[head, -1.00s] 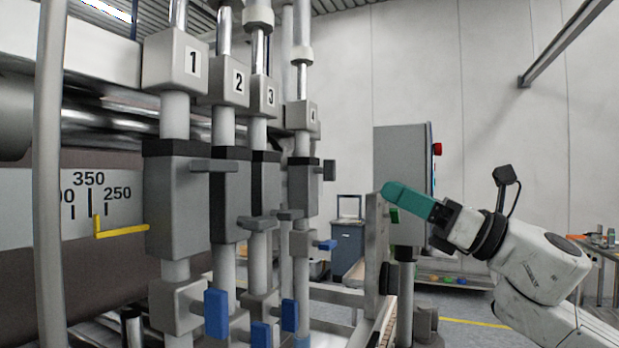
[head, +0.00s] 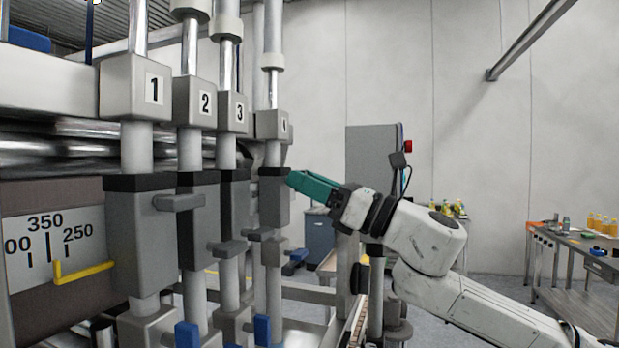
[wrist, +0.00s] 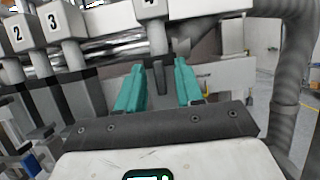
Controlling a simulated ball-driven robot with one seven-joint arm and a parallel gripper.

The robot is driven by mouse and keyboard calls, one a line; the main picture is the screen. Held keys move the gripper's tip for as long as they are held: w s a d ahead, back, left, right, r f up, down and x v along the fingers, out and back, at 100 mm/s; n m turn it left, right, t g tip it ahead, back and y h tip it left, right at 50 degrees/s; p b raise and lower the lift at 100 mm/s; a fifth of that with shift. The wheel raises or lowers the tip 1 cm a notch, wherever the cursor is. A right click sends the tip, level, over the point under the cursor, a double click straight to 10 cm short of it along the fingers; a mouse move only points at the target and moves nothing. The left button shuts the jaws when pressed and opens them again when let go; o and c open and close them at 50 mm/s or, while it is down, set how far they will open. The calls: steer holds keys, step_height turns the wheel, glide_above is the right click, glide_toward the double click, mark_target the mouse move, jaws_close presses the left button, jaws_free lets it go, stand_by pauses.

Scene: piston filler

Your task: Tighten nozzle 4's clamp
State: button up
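Nozzle 4 is the farthest of the row, with a grey block (head: 271,125) carrying its number and a grey clamp body (head: 272,205) with a black top band. My gripper (head: 292,180) has teal fingers and reaches in from the right, its tips at the upper right side of that body. In the wrist view the fingers are apart, and a dark grey clamp lever (wrist: 159,78) shows in the gap between them, below nozzle 4's post (wrist: 157,40). I cannot tell whether either finger touches it. In the head view the fingers hide this lever.
Nozzles 1 (head: 129,88), 2 (head: 194,101) and 3 (head: 232,112) stand left of nozzle 4, with grey side levers and blue handles (head: 187,334) low down. A grey cabinet (head: 372,160) stands behind my gripper. A table (head: 575,245) stands far right.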

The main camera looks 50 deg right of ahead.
steer(key=shift+c, duration=0.3)
jaws_close()
steer(key=shift+m, duration=0.4)
steer(key=shift+a+r+m+g+h+p, duration=0.1)
steer(key=shift+m+g+h+p, duration=0.45)
steer(key=shift+m+h, duration=2)
steer(key=shift+d+m+g+h+p, duration=0.1)
steer(key=shift+m+g+h+p, duration=0.35)
steer(key=shift+m, duration=4.2)
steer(key=shift+a+r+m+g+h+p, duration=0.1)
steer(key=shift+m+g+h+p, duration=0.85)
steer(key=shift+m, duration=2.65)
steer(key=shift+f+t+h, duration=0.1)
steer(key=shift+t+h, duration=0.25)
steer(key=shift+t, duration=0.1)
